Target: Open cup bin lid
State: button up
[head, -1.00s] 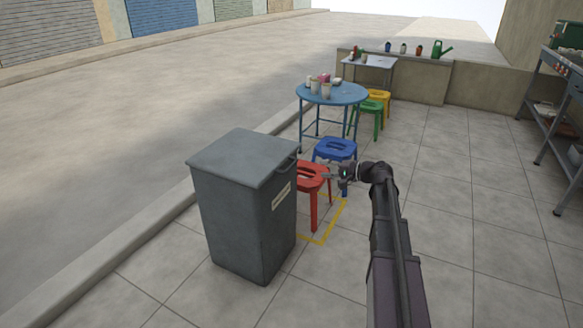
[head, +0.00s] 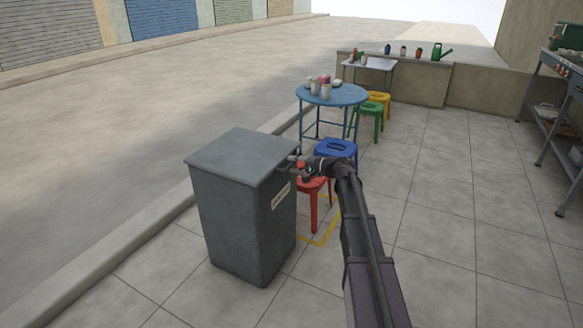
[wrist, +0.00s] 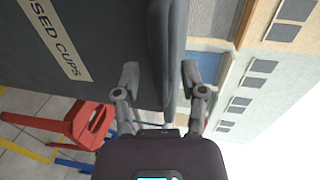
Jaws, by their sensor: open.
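The grey cup bin (head: 240,225) stands at the left-centre in the head view. Its flat lid (head: 240,155) is shut. A pale label (head: 281,195) is on its right side and reads "used cups" in the wrist view (wrist: 55,38). My gripper (head: 296,165) is at the lid's right edge, by the handle. In the wrist view my gripper (wrist: 160,78) is open, with one finger on each side of the dark handle (wrist: 167,50). I cannot tell whether either finger touches it. In the head view my gripper partly hides the handle.
A red stool (head: 315,200) stands right beside the bin, under my gripper. A blue stool (head: 337,148) and a round blue table (head: 345,97) with cups are behind it. A workbench (head: 560,80) is at the far right. The paved floor between is clear.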

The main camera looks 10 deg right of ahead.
jog(key=shift+w+a+f, duration=0.1)
jog(key=shift+w+a, duration=0.15)
jog(key=shift+a, duration=0.1)
grip_shut()
jog(key=shift+a, duration=0.15)
